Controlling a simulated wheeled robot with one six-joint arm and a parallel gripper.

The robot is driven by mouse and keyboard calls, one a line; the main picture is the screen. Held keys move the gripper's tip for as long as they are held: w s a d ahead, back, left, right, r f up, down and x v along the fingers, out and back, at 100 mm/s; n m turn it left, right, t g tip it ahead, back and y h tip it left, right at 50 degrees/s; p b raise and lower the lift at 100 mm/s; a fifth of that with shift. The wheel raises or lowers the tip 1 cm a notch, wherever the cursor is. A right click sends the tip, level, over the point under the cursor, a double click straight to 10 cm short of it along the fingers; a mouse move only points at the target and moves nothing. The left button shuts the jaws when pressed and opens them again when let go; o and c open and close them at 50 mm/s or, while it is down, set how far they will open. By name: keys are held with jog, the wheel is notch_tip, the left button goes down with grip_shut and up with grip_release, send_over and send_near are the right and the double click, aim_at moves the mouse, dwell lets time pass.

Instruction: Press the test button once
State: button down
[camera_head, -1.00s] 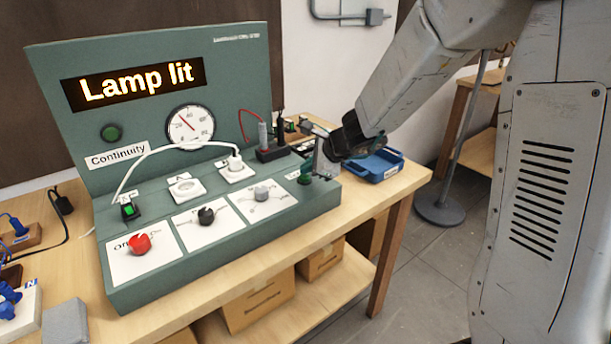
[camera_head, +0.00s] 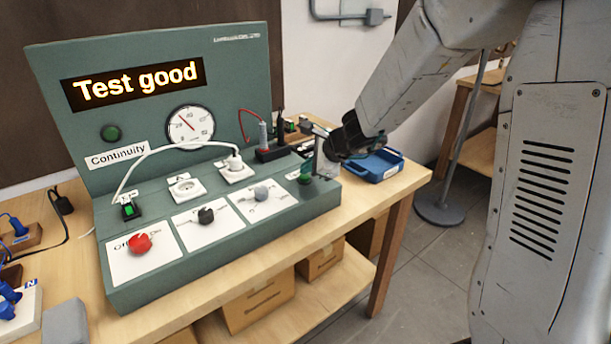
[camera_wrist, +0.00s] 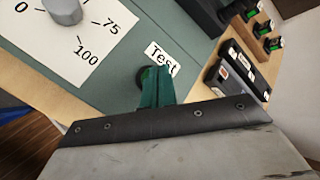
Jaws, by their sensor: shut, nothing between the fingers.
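The green test button (camera_head: 305,174) is at the right end of the sloped green test panel (camera_head: 200,240). My gripper (camera_head: 322,168) is just to the right of the button in the head view, fingers pointing down. In the wrist view my shut green fingers (camera_wrist: 155,72) lie side by side, with nothing between them. They overlap the dark button (camera_wrist: 141,78) beside the "Test" label (camera_wrist: 162,59). I cannot tell whether they touch it. The display (camera_head: 135,84) reads "Test good".
A red knob (camera_head: 139,243), a black knob (camera_head: 206,215) and a grey knob (camera_head: 261,192) sit left of the button. A white cable (camera_head: 170,149) arches over the panel. A blue tray (camera_head: 376,166) lies to the right, behind my gripper.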

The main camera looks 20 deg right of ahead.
aim_at(308, 177)
jog(key=shift+r, duration=0.5)
jog(key=shift+r, duration=2.5)
